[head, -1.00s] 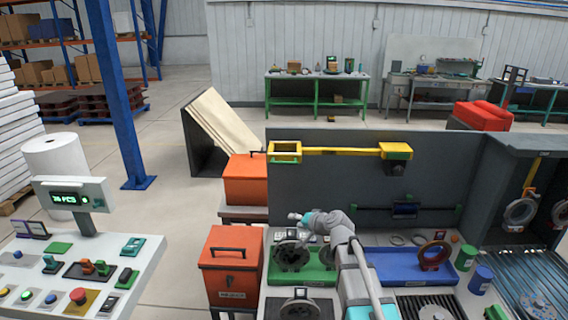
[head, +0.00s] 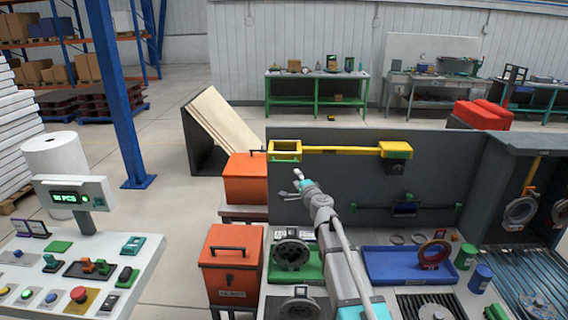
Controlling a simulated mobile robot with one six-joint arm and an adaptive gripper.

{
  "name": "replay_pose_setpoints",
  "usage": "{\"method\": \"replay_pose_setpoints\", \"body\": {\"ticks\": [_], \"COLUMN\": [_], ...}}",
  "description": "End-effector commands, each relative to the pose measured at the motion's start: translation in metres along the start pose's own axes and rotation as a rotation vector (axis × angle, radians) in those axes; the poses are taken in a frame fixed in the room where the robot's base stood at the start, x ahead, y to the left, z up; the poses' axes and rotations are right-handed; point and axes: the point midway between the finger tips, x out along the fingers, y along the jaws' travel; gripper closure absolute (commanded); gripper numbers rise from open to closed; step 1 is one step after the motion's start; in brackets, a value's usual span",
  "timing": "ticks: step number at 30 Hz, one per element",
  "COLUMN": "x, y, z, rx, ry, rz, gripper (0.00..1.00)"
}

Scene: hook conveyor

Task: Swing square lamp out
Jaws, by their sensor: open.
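The square lamp is a yellow square frame (head: 285,150) at the left end of a yellow swing arm (head: 345,150). This arm runs along the dark back panel to a yellow hinge block (head: 396,149) at the right. The lamp sits at the panel's top left corner. My gripper (head: 293,184) is open and empty, pointing up and left. In the picture it is a little below and right of the lamp, with a gap between them. How far apart they are in depth I cannot tell.
Below are a green tray (head: 310,273) with a dark flanged part (head: 291,253) and a blue tray (head: 390,263) with a reddish ring (head: 434,253). Orange bins (head: 231,264) stand at the left. A dark bar (head: 370,209) crosses the panel.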

Motion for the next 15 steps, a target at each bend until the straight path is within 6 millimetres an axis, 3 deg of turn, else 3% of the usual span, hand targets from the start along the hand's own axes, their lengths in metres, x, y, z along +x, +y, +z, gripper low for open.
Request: {"method": "replay_pose_setpoints", "body": {"ticks": [8,15], "x": [0.006,0.029], "y": [0.000,0.000], "z": [0.000,0.000], "rx": [-0.001,-0.002], "ry": [-0.001,-0.003], "rz": [0.000,0.000], "gripper": [0.49,0.49]}}
